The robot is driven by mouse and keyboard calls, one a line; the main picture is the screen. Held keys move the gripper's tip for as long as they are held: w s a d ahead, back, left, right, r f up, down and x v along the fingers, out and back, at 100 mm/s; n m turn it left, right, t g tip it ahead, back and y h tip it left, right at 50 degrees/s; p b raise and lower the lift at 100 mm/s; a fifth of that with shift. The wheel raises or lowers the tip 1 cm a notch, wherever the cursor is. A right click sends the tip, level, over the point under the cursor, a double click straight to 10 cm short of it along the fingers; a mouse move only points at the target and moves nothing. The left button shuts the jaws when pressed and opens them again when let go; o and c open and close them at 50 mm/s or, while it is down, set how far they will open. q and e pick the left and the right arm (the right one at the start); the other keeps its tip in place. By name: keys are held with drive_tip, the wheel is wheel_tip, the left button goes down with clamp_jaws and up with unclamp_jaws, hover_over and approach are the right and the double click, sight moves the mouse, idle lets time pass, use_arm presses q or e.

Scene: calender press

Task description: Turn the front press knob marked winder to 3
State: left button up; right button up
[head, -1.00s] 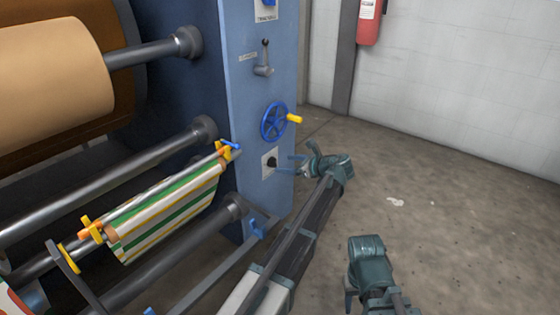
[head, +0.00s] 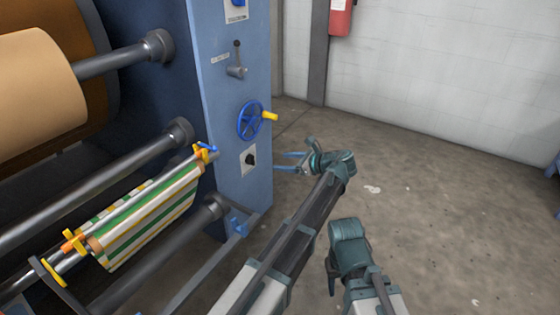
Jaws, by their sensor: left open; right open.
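A small black knob (head: 251,159) sits on a white plate low on the blue front panel of the press, below the blue handwheel. The marks on the plate are too small to read, and I cannot tell the knob's setting. My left gripper (head: 279,162) is open and empty, with its two fingers pointing left towards the panel. Its fingertips are to the right of the knob, with a gap between them and it. My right gripper (head: 332,284) is lower right, well away from the panel; its fingers point down and are mostly hidden.
The blue handwheel (head: 250,121) with a yellow handle (head: 270,116) is just above the knob. A grey lever (head: 236,70) is higher up the panel. Rollers and a striped web (head: 150,217) are at left. The concrete floor (head: 430,200) at right is clear.

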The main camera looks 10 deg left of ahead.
sight(251, 156)
use_arm(q)
drive_tip(key=n, duration=1.1)
drive_tip(key=r+n+p, duration=0.1)
drive_tip(key=n, duration=1.1)
drive_tip(key=w+n+g+p, duration=0.1)
drive_tip(key=n, duration=1)
drive_tip(key=shift+r+n, duration=0.3)
drive_tip(key=shift+r, duration=0.1)
drive_tip(key=b+x, duration=0.5)
drive_tip(key=x, duration=0.7)
drive_tip(key=shift+w+a, duration=0.1)
drive_tip(key=shift+x, duration=0.75)
drive_tip(key=shift+r, duration=0.1)
clamp_jaws()
